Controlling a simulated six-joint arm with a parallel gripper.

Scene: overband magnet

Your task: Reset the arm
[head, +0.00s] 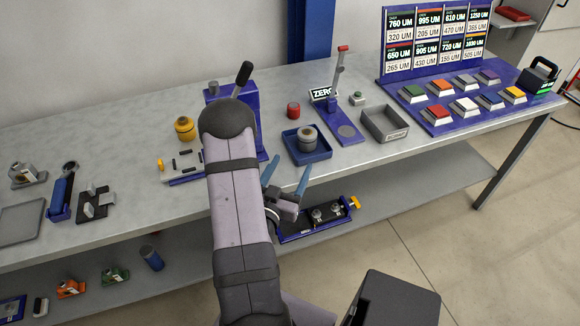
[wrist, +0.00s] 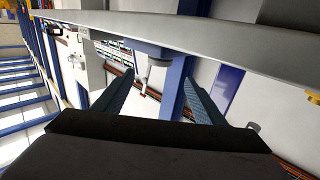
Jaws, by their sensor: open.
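My gripper (head: 286,183) shows in the head view beside my forearm, at the front edge of the workbench (head: 350,170). Its two blue fingers are spread apart with nothing between them. In the wrist view my gripper (wrist: 160,92) is also open and empty, with one finger at each side. Beyond the fingers the wrist view shows a tilted scene of bench edge, wall and blue posts. My forearm hides part of the bench in the head view.
A blue tray (head: 315,157) with a round grey part stands on the bench close behind my gripper. A blue fixture (head: 318,218) sits on the lower shelf below. An open grey bin (head: 385,128) and a button panel (head: 440,125) are to the right.

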